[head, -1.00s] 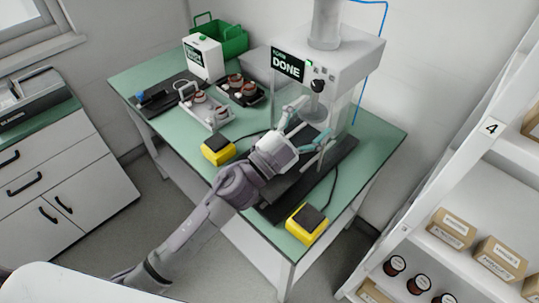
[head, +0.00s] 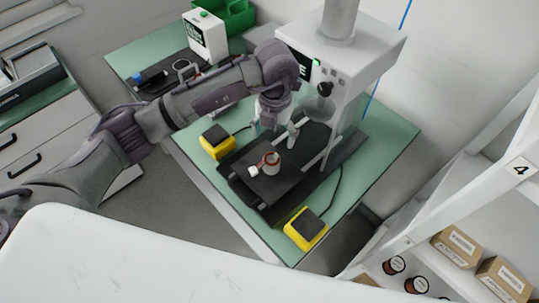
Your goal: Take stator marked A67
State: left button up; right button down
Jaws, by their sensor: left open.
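A copper-and-grey stator (head: 271,162) with a small white tag stands on the black plate (head: 290,185) in front of the test machine (head: 353,62). The tag is too small to read, so I cannot tell whether it says A67. My left gripper (head: 275,134) points down just behind and above the stator, open and empty, apart from it. My right gripper is not in view.
Two yellow pedal-like boxes, one left (head: 217,141) and one at the front (head: 306,229), stand on the green table (head: 375,160). A white container (head: 204,36) and a green crate (head: 232,14) stand at the back. A shelf (head: 455,205) with boxes and stators is at right.

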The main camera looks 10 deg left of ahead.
aim_at(272, 162)
pick_arm(q)
jog(key=f, duration=0.2)
jog(key=s+f+p, duration=0.1)
jog(key=shift+f, duration=0.4)
jog(key=shift+w+f, duration=0.15)
jog(key=shift+f, duration=0.2)
jog(key=shift+w+f, duration=0.1)
jog(key=shift+f, duration=0.15)
jog(key=f+p, duration=0.2)
jog(key=f, duration=0.2)
jog(key=shift+a+f+p, duration=0.1)
jog(key=shift+a+p, duration=0.1)
jog(key=shift+p, duration=0.1)
jog(key=shift+f, duration=0.3)
jog(key=c, duration=1.3)
jog(key=shift+c, duration=0.2)
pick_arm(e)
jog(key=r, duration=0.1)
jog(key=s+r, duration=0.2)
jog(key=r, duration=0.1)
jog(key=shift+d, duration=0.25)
pick_arm(q)
jog(key=shift+r, duration=0.15)
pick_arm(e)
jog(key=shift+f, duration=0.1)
